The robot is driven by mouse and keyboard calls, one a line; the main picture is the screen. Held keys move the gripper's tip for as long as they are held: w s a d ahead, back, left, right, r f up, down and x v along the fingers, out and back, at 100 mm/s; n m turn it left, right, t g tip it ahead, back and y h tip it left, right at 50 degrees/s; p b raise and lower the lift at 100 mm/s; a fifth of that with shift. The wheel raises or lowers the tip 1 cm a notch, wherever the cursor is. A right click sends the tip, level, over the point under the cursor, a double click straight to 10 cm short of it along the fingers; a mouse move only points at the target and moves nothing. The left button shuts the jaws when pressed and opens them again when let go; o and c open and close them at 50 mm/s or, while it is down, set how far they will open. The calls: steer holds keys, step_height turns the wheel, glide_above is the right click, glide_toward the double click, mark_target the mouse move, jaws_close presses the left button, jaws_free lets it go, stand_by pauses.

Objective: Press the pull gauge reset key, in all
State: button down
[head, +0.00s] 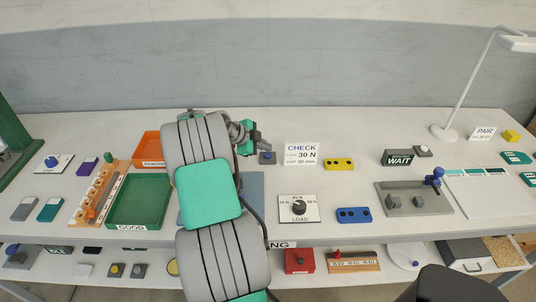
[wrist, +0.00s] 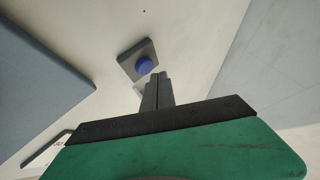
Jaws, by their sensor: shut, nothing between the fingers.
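A small key with a blue round cap on a grey square base (head: 267,158) stands on the bench, left of the CHECK 30 N card (head: 302,153). In the wrist view the blue cap (wrist: 144,65) and its base lie just beyond my fingertips. My gripper (head: 258,143) is shut and empty, close by the key and above the bench. I cannot tell whether the fingertips touch the key. No lettering on the key is readable. A LOAD dial (head: 299,208) sits in front of the card.
A yellow block (head: 339,164) and a blue block (head: 353,215) lie to the right. A WAIT display (head: 398,158) with a small button (head: 423,151) stands farther right. A green GOOD tray (head: 141,202) and an orange tray (head: 148,146) are left of my arm. A lamp (head: 446,131) stands back right.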

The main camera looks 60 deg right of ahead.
mark_target(266, 155)
steer(key=shift+f, duration=0.1)
steer(key=shift+f+b, duration=0.35)
steer(key=shift+b, duration=0.5)
steer(key=shift+f+b, duration=0.5)
steer(key=shift+b, duration=0.15)
stand_by(0.3)
stand_by(0.4)
steer(key=shift+r, duration=0.95)
steer(key=shift+r+p, duration=1.05)
steer(key=shift+r, duration=1.45)
